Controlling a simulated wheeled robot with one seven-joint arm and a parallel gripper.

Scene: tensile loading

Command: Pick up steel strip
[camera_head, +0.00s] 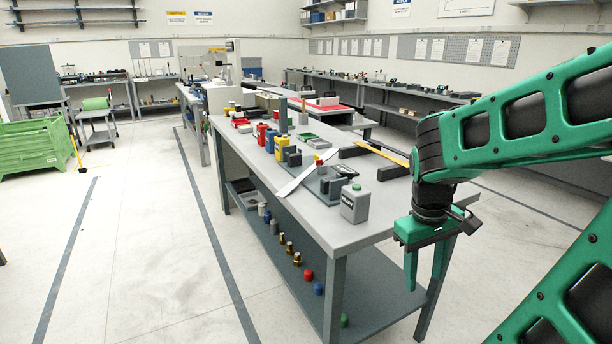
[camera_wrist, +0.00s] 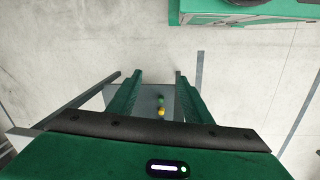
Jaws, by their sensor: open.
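A pale silvery strip (camera_head: 304,174), which looks like the steel strip, lies slanting across the grey workbench (camera_head: 262,162) in the head view. It passes beside a dark grey fixture with several upright blocks, and one end points toward the bench's left edge. A yellow-gold strip (camera_head: 384,153) lies across two black blocks further right. My gripper (camera_head: 425,282) is open and empty, pointing down beyond the bench's near right edge, away from both strips. The wrist view shows its two parted fingers (camera_wrist: 158,76) with nothing between them. Neither strip shows there.
Blue, yellow and red containers (camera_head: 268,138) and small trays stand further back. The lower shelf (camera_head: 262,235) holds several small coloured items. Open floor (camera_head: 130,230) lies to the left.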

